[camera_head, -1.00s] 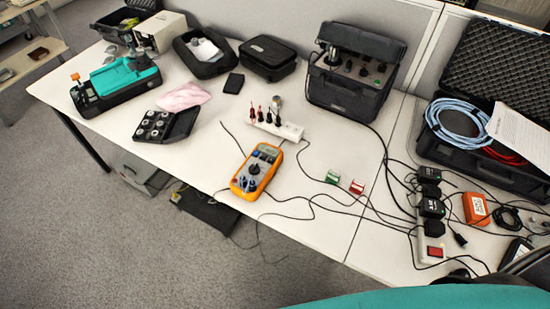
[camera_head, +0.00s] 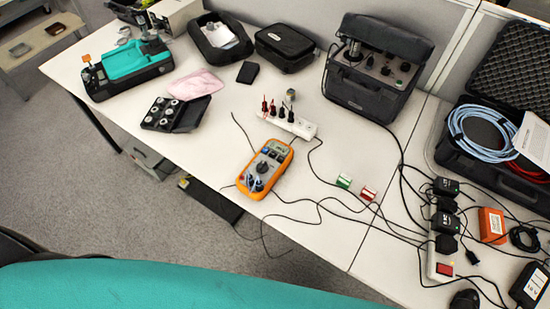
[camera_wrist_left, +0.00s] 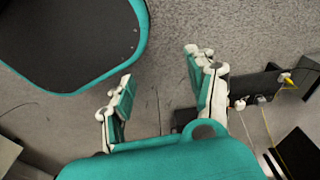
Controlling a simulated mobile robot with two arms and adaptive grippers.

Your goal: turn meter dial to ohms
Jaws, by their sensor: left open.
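The orange multimeter (camera_head: 281,183) lies face up near the front edge of the white table in the head view. Its dark dial (camera_head: 262,167) is at the middle of its face, below the grey display. Leads are plugged in at its lower end. The dial's markings are too small to read. My left gripper (camera_wrist_left: 160,76) is open and empty in the left wrist view, over the grey carpet, away from the meter. It does not show in the head view. My right gripper is in neither view.
A white power strip (camera_head: 290,124) stands behind the meter. Green (camera_head: 344,181) and red (camera_head: 368,193) blocks and loose black cables lie to its right. A black case of round weights (camera_head: 172,113) is to the left. The table between that case and the meter is mostly clear.

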